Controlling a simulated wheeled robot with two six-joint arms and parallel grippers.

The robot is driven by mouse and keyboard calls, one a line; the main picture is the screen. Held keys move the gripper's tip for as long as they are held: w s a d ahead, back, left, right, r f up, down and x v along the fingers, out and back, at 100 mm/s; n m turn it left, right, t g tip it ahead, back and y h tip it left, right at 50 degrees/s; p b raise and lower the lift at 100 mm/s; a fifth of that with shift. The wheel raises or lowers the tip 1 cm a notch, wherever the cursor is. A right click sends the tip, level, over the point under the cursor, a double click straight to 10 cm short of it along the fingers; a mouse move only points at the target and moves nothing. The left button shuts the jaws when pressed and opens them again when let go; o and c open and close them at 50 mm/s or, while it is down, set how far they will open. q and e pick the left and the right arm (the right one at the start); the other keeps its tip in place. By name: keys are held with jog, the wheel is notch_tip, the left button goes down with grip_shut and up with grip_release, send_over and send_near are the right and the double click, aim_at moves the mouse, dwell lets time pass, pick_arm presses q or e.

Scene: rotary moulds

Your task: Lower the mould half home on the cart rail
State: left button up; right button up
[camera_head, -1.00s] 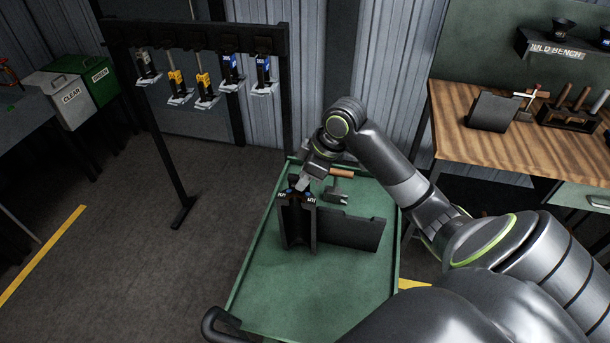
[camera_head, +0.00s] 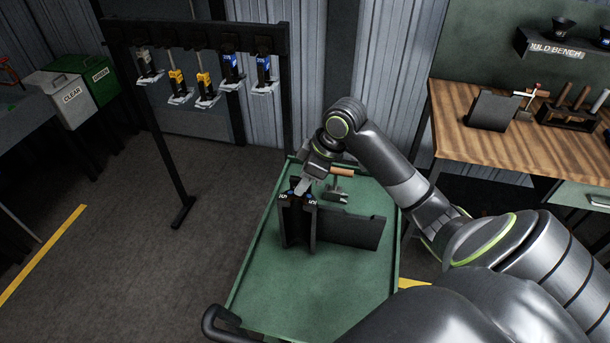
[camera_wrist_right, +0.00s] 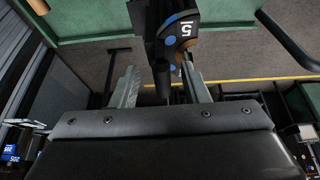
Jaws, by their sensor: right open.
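Two dark mould halves with blue marks on top stand upright side by side on the green cart, the left one (camera_head: 284,228) and the right one (camera_head: 309,232). They stand at the left end of a dark upright rail plate (camera_head: 350,233). My right gripper (camera_head: 303,190) is over their tops, pointing down. In the right wrist view its two fingers (camera_wrist_right: 158,75) are apart, on either side of a dark upright part of the mould. A rounded mould top (camera_wrist_right: 179,30) with a blue dot and a white "5" shows beyond them. The mould's foot is hard to make out. My left gripper is out of view.
The green cart (camera_head: 300,308) has free room in front of the mould. A wooden-handled tool (camera_head: 335,190) lies behind the gripper. A rack (camera_head: 200,35) with several hanging tools stands behind left. A wooden bench (camera_head: 460,150) stands at right.

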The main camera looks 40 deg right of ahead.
jog(key=shift+d+r, duration=0.1)
jog(key=shift+d, duration=0.05)
jog(key=b+v, duration=0.1)
jog(key=v, duration=1.6)
jog(key=shift+b, duration=0.3)
jog(key=shift+s+r, duration=0.1)
jog(key=shift+r, duration=0.05)
notch_tip(320, 180, up, 7)
jog(key=p, duration=0.8)
